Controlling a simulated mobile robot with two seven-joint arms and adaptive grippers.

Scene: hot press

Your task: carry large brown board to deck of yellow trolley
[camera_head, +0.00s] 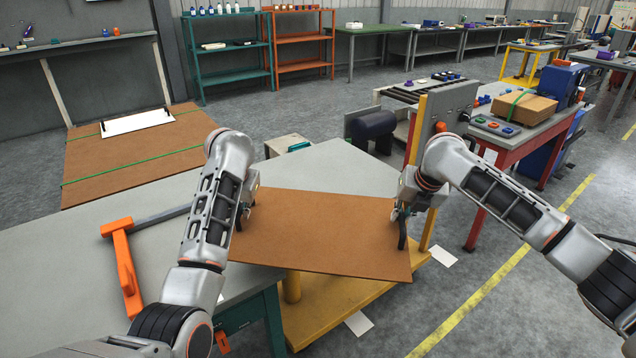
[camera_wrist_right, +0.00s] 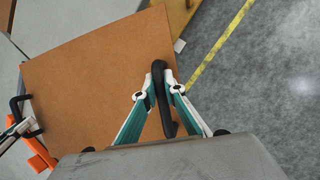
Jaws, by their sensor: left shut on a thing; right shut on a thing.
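The large brown board (camera_head: 320,232) is held between my two grippers, over the grey table's right edge and the yellow trolley; it also shows in the right wrist view (camera_wrist_right: 95,75). My left gripper (camera_head: 243,216) is shut on a black handle at the board's left edge. My right gripper (camera_head: 402,218) is shut on the black handle (camera_wrist_right: 160,95) at its right edge. The deck of the yellow trolley (camera_head: 335,308) shows below the board, which hides part of it. I cannot tell the gap between board and table.
The grey table (camera_head: 70,260) carries an orange-handled frame (camera_head: 122,262) at left. A yellow upright (camera_head: 427,228) stands close to the board's right side. A red bench (camera_head: 515,135) stands behind at right. Another brown surface (camera_head: 130,165) with green straps lies back left.

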